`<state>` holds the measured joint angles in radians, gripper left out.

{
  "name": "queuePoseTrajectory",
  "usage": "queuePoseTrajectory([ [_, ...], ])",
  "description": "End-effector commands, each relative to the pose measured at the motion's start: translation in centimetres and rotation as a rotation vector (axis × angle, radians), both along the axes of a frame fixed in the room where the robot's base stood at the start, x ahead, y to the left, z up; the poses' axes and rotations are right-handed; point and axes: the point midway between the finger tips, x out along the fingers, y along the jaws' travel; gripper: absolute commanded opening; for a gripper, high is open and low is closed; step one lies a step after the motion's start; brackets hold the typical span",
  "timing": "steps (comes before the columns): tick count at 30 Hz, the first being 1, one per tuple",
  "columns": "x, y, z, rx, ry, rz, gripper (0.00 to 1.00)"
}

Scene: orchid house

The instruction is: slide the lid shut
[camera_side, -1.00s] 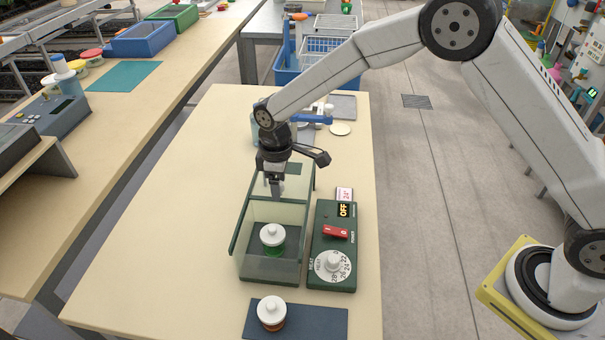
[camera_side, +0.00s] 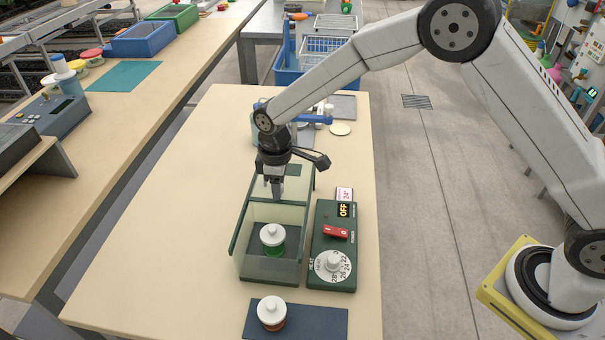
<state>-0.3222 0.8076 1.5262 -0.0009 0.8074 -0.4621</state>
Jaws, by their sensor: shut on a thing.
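A green-framed clear case (camera_side: 241,258) stands on the table, open over its front part. Its sliding lid (camera_side: 297,188), a greenish see-through panel, lies over the back part. My gripper (camera_side: 277,194) points down at the lid near its front edge and is shut on the lid's handle, which the fingers mostly hide.
A green control box (camera_side: 333,249) with a dial, red switch and "OFF" display stands right of the case. The table's left side is clear. Blue-handled items lie behind the gripper.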

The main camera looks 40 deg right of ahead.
Motion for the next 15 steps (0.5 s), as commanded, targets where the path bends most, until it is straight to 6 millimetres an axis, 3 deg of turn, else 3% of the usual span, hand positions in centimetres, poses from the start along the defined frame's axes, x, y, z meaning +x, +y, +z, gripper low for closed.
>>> queuePoseTrajectory([
  [15, -1.8, 1.9, 0.1, 0.001, 0.000, 0.002, 0.14],
])
